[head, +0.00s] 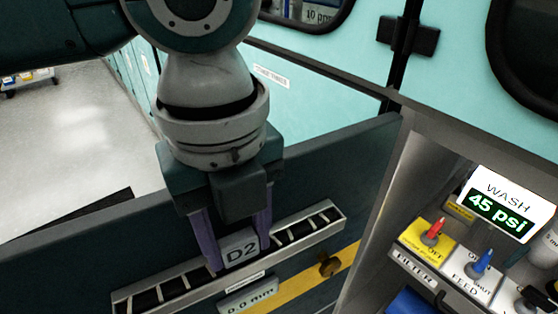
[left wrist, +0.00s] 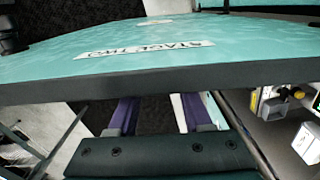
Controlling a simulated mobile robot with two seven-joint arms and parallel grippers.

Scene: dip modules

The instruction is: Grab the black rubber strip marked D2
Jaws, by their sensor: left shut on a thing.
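A grey plate marked D2 (head: 240,250) sits in the middle of a slotted metal rack (head: 328,212) on the dark panel. The black strip behind this plate is mostly hidden. My left gripper (head: 239,252) comes down from above, with one purple finger on each side of the D2 plate, and is shut on the D2 piece. The piece is still at the rack. The left wrist view shows the two purple fingers (left wrist: 158,110) with a dark surface between them; the fingertips are hidden behind a dark panel edge. My right gripper is in neither view.
A 0.0 mm readout (head: 248,295) and a yellow stripe (head: 300,284) lie below the rack. A WASH 45 psi display (head: 497,215) stands right, above red (head: 434,231) and blue (head: 480,263) switches. Teal doors (head: 310,75) stand behind. Open floor (head: 70,150) is at left.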

